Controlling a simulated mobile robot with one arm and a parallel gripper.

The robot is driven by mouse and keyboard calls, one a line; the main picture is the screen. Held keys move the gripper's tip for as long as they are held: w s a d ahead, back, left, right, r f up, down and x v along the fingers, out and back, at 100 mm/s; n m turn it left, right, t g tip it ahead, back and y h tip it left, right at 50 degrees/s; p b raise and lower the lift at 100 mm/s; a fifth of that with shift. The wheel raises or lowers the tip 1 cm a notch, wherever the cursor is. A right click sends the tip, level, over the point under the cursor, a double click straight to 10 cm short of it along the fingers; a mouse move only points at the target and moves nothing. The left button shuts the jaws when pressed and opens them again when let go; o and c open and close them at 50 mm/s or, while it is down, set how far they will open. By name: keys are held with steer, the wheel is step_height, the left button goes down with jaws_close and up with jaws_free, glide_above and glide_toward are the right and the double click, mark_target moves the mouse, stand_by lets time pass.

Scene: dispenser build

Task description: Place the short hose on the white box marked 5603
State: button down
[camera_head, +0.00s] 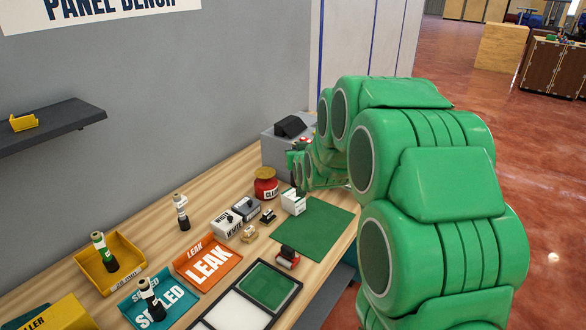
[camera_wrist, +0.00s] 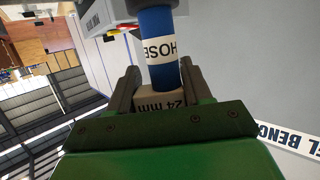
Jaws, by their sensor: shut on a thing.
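In the wrist view my gripper (camera_wrist: 158,88) is shut on a beige block marked "24 mm" (camera_wrist: 162,102). A blue hose (camera_wrist: 156,22) with a white "HOSE" label rises from this block between the fingers. In the head view my gripper (camera_head: 298,165) is at the far end of the bench, in front of a grey box; its fingertips and the held hose are hard to make out there. A small white box (camera_head: 293,204) stands on the bench just below my gripper, by the green mat; its marking is too small to read.
A red-bodied jar (camera_head: 266,188), white switch boxes (camera_head: 226,224) and small fittings stand left of the white box. The grey box (camera_head: 273,152) stands behind. The green mat (camera_head: 322,222) is mostly clear. Orange LEAK (camera_head: 222,250) and teal SEALED (camera_head: 180,297) trays lie nearer.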

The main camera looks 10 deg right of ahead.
steer(key=w+f, duration=0.7)
steer(key=w, duration=0.1)
steer(key=shift+w, duration=0.25)
steer(key=shift+w+f, duration=0.2)
steer(key=shift+f, duration=1.55)
steer(key=shift+d+f, duration=0.1)
steer(key=shift+c, duration=2.4)
jaws_free()
